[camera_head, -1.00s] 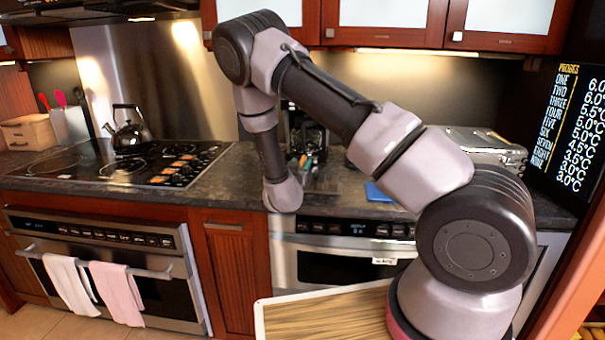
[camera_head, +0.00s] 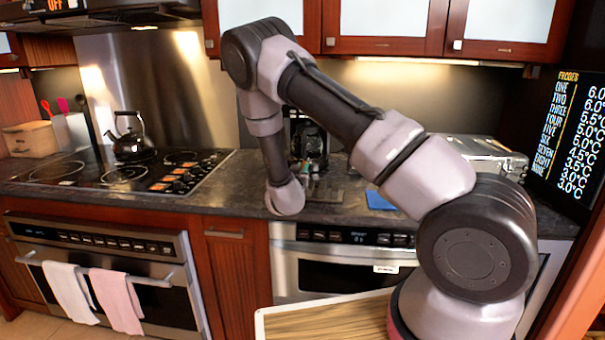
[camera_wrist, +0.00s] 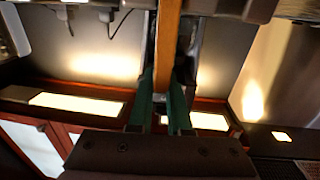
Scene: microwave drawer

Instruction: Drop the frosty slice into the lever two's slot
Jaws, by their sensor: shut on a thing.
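My gripper (camera_wrist: 163,88), with dark green fingers, is shut on a thin orange-brown slab in the wrist view, seen edge-on; it looks like the slice (camera_wrist: 168,40). No frost can be made out on it. In the head view my wrist hangs over the counter's front edge and mostly hides the gripper. A silver metal appliance (camera_head: 485,157) stands at the back right of the counter, perhaps the toaster. Its slots and levers cannot be made out. A lit panel (camera_head: 568,130) at the right lists probes with temperatures; two reads 6.0.
A dark coffee maker (camera_head: 308,140) stands behind my wrist. A blue flat item (camera_head: 381,201) lies on the counter (camera_head: 235,190). The cooktop (camera_head: 60,172) and kettle (camera_head: 130,138) are at the left. Wall cabinets (camera_head: 400,25) hang above. A wooden board (camera_head: 325,322) is low in front.

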